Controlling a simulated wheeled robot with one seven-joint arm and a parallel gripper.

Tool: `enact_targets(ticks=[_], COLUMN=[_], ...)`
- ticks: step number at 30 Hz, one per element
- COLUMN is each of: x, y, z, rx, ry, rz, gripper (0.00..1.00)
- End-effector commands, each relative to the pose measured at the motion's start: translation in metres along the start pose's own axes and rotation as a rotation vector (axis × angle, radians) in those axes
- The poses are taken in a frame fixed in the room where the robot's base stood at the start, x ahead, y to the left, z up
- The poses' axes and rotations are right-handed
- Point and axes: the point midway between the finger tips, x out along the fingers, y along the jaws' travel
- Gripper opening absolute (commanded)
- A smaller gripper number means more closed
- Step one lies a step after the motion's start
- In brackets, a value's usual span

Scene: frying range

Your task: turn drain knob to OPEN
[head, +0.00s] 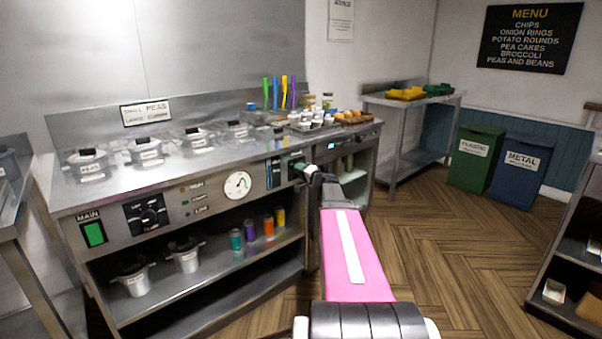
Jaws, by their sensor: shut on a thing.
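The range's front control panel (220,205) runs along the counter's front edge. My pink arm reaches forward from the bottom middle, and my gripper (304,168) is at the right part of this panel, right of the round white gauge (237,185). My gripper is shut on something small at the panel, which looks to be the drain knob. The gripper and wrist hide most of the knob, so its pointer and its OPEN marking cannot be read. Small dark and green labels show just left of the gripper.
A green main switch (94,234) and a black dial (149,215) are on the panel's left part. Lidded pots (150,151) stand on the counter. Green and blue bins (522,166) stand at the back right. The wooden floor right of my arm is clear.

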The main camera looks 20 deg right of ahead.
Motion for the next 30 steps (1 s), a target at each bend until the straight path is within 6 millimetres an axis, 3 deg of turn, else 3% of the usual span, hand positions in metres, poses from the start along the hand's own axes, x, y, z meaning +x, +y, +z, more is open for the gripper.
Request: enact_targets(ticks=[30], x=[-0.0006], y=[-0.0002], z=[0.0001], rx=[0.958], ry=[0.023], rz=[-0.030], gripper=[0.22])
